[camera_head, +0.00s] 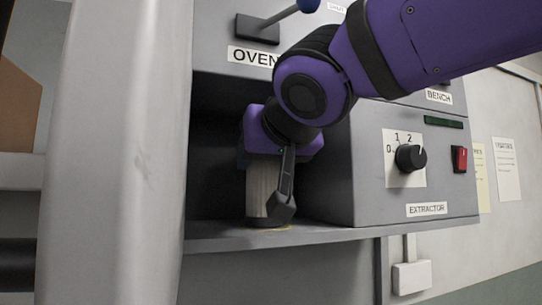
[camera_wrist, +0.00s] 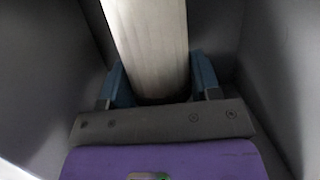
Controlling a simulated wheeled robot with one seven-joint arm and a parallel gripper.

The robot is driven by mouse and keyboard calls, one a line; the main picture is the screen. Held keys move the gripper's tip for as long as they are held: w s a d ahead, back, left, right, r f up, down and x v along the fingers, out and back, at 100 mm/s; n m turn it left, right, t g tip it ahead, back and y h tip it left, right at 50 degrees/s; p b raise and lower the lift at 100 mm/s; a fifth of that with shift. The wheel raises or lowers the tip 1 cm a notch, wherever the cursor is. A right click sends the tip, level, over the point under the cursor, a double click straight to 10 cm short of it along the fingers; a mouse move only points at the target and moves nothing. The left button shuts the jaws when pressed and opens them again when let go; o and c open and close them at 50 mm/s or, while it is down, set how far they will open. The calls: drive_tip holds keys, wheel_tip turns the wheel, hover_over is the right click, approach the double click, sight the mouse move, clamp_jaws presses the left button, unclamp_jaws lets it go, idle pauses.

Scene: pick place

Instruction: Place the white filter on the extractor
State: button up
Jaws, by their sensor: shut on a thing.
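The white filter (camera_head: 260,186) is a pale, upright cylinder in the dark recess left of the panel labelled EXTRACTOR. My gripper (camera_head: 272,203) is shut on it, with one dark finger showing on its right side. The filter's lower end is close to the shelf (camera_head: 345,234), over a thin yellow ring mark (camera_head: 272,230). I cannot tell whether it touches the shelf. In the wrist view the filter (camera_wrist: 147,40) stands between the two blue-grey fingers (camera_wrist: 162,85). The extractor box (camera_head: 345,178) has a black dial (camera_head: 410,158) and a red switch (camera_head: 459,159).
A panel labelled OVEN (camera_head: 252,57) with a blue-knobbed lever (camera_head: 308,5) is above the recess. The recess walls are close on both sides of my gripper. A large grey post (camera_head: 110,150) stands at left. Paper notes (camera_head: 507,168) hang on the right wall.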

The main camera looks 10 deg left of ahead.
drive_tip(key=o, duration=1)
drive_tip(key=shift+f, duration=0.15)
drive_tip(key=shift+o, duration=0.2)
drive_tip(key=v, duration=1.2)
drive_tip(key=shift+r, duration=0.2)
drive_tip(key=shift+w+d, duration=0.1)
drive_tip(key=shift+d, duration=0.05)
